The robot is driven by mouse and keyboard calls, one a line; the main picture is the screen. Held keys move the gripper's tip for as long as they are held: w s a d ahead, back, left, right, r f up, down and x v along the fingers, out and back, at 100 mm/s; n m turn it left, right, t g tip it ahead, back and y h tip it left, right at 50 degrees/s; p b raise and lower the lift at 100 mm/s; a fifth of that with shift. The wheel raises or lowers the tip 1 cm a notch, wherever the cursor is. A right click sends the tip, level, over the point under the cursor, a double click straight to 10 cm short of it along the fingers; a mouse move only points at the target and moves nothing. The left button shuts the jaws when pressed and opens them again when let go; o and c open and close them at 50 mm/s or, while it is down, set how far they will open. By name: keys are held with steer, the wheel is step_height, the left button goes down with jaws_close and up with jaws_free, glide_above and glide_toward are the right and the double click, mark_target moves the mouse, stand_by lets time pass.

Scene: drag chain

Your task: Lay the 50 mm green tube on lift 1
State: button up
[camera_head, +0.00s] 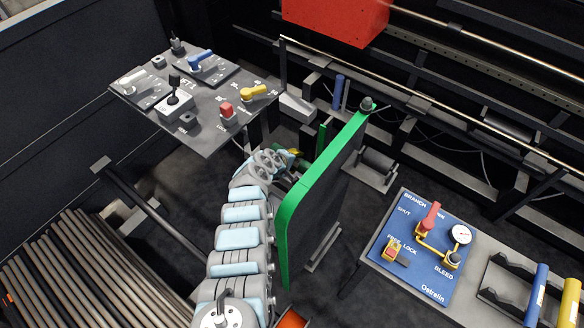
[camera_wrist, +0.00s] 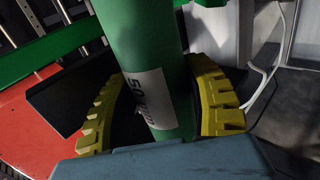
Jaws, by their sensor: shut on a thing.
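The green tube (camera_wrist: 150,60) stands between the yellow fingers of my gripper (camera_wrist: 160,112) in the wrist view. A white label (camera_wrist: 148,98) on it carries dark print, partly readable as 50. The fingers close on it from both sides, and its lower end is hidden by the gripper body. In the camera_head view my gripper (camera_head: 294,154) is small and partly hidden by the green-edged panel. A short green upright piece (camera_head: 322,138) shows beside it, probably the tube. I cannot tell which part is lift 1.
The green-edged dark panel (camera_head: 312,180) stands close to the right of my arm. A grey lever console (camera_head: 205,120) is at upper left, a blue valve panel (camera_head: 425,250) at lower right. A red box (camera_head: 335,18) hangs at the top. Pipes (camera_head: 80,275) lie at lower left.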

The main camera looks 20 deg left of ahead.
steer(key=shift+w+d+f+b, duration=0.1)
steer(key=shift+w+d+b, duration=0.05)
steer(key=shift+w+b, duration=0.45)
steer(key=shift+w+d+f+b, duration=0.1)
steer(key=shift+w+b, duration=0.4)
steer(key=shift+b, duration=0.2)
steer(key=shift+s+f+b, duration=0.1)
steer(key=shift+f+b, duration=0.65)
steer(key=shift+f, duration=0.05)
steer(key=shift+f+b, duration=1.85)
steer(key=o, duration=1.3)
steer(key=shift+o, duration=0.2)
steer(key=shift+s, duration=0.1)
